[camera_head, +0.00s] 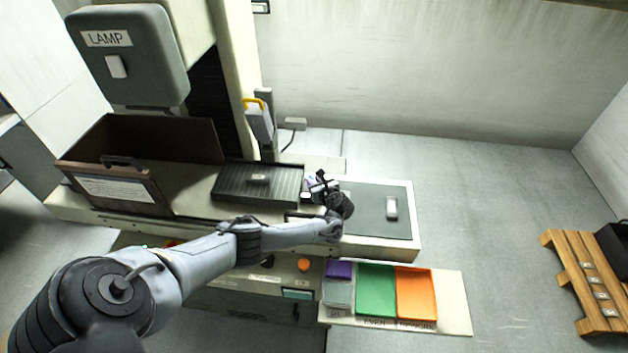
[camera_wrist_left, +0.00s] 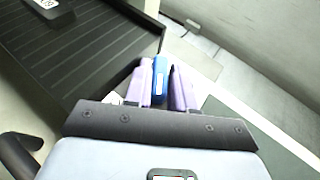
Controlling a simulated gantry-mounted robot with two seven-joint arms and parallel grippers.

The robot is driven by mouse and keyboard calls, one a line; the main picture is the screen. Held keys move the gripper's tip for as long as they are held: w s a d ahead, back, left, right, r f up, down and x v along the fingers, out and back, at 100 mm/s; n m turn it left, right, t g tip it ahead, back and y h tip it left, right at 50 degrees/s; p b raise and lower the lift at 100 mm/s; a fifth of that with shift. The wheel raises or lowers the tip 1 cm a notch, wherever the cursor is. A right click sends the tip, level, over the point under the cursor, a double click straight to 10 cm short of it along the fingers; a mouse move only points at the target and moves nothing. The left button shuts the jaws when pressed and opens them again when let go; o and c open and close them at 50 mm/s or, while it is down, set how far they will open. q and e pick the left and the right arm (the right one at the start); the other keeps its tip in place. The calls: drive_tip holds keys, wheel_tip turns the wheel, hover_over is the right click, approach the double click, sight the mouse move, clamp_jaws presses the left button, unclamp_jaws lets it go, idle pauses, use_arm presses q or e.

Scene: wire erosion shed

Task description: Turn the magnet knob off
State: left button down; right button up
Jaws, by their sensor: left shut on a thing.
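The black ribbed plate (camera_head: 230,190), which looks like the magnetic chuck, lies on the machine bed; it fills the upper left of the left wrist view (camera_wrist_left: 85,60). My left gripper (camera_head: 316,181) is at the plate's right end. In the left wrist view its two pale purple fingers (camera_wrist_left: 165,85) are closed around a blue piece (camera_wrist_left: 160,76), apparently the magnet knob, just beside the plate's edge. The fingers and wrist hide most of the knob, so its turn position cannot be told. My right gripper is not in view.
A small grey block (camera_head: 258,179) lies on the plate. A grey-green pad (camera_head: 370,215) with a pale block (camera_head: 392,207) is to the right. An open brown box (camera_head: 190,145) stands left, under the LAMP housing (camera_head: 130,60). Green (camera_head: 376,290) and orange (camera_head: 416,294) trays are in front.

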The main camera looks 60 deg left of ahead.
use_arm(q)
drive_tip(key=shift+w+f+n+g+b, duration=0.15)
drive_tip(key=shift+n+g+b, duration=0.3)
drive_tip(key=shift+n+g, duration=0.9)
drive_tip(key=shift+g, duration=0.25)
drive_tip(key=c, duration=1)
unclamp_jaws()
drive_tip(key=shift+c, duration=0.2)
drive_tip(key=shift+w+d+r+p, duration=0.1)
drive_tip(key=shift+d+r+p, duration=0.2)
drive_tip(key=shift+d+r, duration=0.2)
drive_tip(key=p+v, duration=0.4)
drive_tip(key=v, duration=0.5)
drive_tip(key=shift+d+f, duration=0.2)
drive_tip(key=shift+d, duration=0.15)
